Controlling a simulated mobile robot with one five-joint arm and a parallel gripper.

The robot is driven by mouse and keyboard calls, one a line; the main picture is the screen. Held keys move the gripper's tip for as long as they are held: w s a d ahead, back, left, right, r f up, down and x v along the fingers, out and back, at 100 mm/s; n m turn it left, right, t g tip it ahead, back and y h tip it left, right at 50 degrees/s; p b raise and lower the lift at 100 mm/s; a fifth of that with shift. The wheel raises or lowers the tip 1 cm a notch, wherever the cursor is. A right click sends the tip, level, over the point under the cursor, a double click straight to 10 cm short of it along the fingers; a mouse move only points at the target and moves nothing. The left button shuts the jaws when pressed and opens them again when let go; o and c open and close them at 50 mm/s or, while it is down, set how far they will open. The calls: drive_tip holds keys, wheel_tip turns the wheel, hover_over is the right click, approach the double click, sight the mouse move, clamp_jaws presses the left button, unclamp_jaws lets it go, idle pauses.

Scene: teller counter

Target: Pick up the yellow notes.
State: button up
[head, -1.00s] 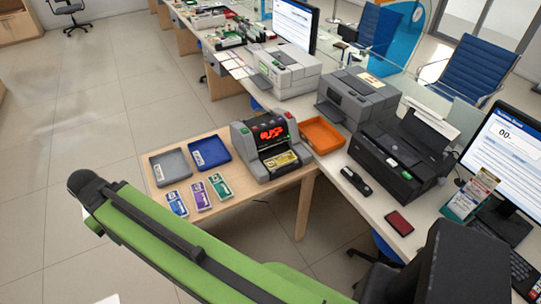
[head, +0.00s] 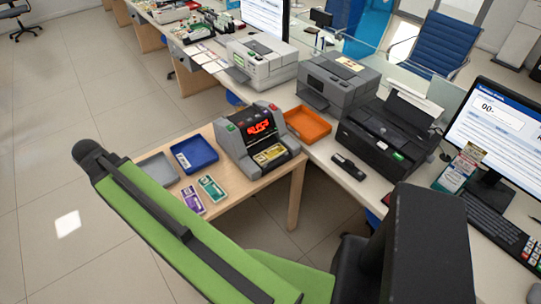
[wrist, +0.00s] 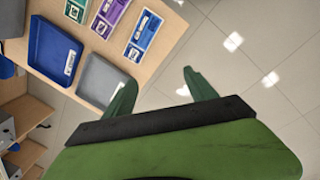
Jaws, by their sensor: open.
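The yellow notes (head: 269,155) lie in the front slot of the grey note-counting machine (head: 230,137), below its red lit display, in the head view. The machine stands on the wooden side table. My gripper (wrist: 160,88) shows in the wrist view, its two green fingers wide apart with nothing between them. It is over the floor beside the table's edge, past the grey tray. The yellow notes are outside the wrist view, and my gripper is not seen in the head view.
A grey tray (wrist: 101,82), a blue tray (head: 194,153), purple notes (head: 192,200), green notes (head: 212,188) and blue notes (wrist: 144,33) lie on the table. An orange tray (head: 308,125) sits right of the machine. A black printer (head: 390,135) stands further right. Open floor lies left.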

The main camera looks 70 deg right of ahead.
drive_tip(key=s+d+n+h, duration=0.1)
drive_tip(key=s+d+n, duration=0.15)
drive_tip(key=d, duration=0.75)
drive_tip(key=s+d+n, duration=0.1)
drive_tip(key=s+d, duration=0.3)
drive_tip(key=d, duration=0.7)
drive_tip(key=n+g+h+b, duration=0.25)
drive_tip(key=n+b, duration=0.25)
drive_tip(key=b, duration=0.7)
hover_over(264, 156)
drive_tip(key=shift+y, duration=0.45)
drive_tip(key=f, duration=1)
drive_tip(key=shift+w+a+f, duration=0.15)
drive_tip(key=shift+a+f, duration=0.1)
drive_tip(key=shift+a, duration=0.05)
drive_tip(key=shift+d+f+b, duration=0.15)
drive_tip(key=shift+f+b, duration=0.15)
drive_tip(key=shift+f, duration=0.05)
drive_tip(key=shift+r, duration=0.1)
